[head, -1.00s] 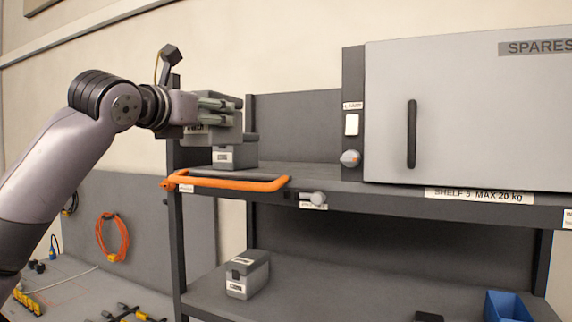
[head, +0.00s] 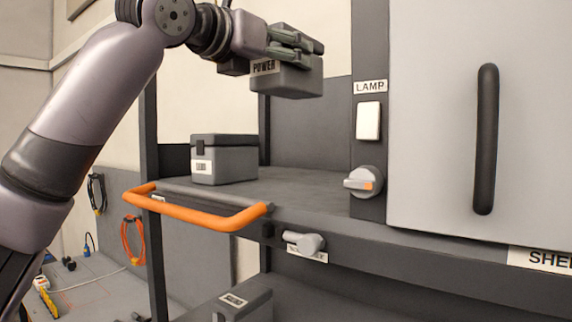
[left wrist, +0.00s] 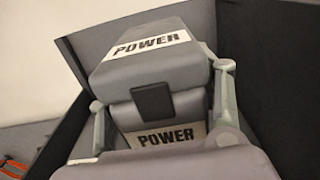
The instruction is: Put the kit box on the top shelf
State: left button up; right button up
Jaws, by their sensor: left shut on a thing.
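A grey box labelled POWER (head: 290,88) is in my left gripper (head: 312,42) and hangs in the air above the upper shelf board (head: 300,184). In the left wrist view the box (left wrist: 150,68) sits between the two fingers, with POWER on its lid and its front and a dark latch between. My right gripper is out of view.
An orange handle (head: 195,214) juts out at the board's front left. A grey cabinet (head: 440,120) with a black handle stands at the right, beside a lamp switch (head: 369,120) and a knob (head: 363,182). Bare board lies between the second box and the lamp post.

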aim_at(278, 93)
pick_arm(q)
jog(key=f, duration=0.4)
jog(key=shift+a+f, duration=0.2)
jog(key=shift+f, duration=0.15)
jog(key=f, duration=0.3)
jog(key=f+p, duration=0.1)
jog(key=f, duration=0.7)
jog(key=shift+w+d, duration=0.2)
jog(key=shift+d, duration=0.05)
jog(key=shift+f, duration=0.3)
jog(key=o, duration=1.4)
jog(key=shift+o, duration=1.4)
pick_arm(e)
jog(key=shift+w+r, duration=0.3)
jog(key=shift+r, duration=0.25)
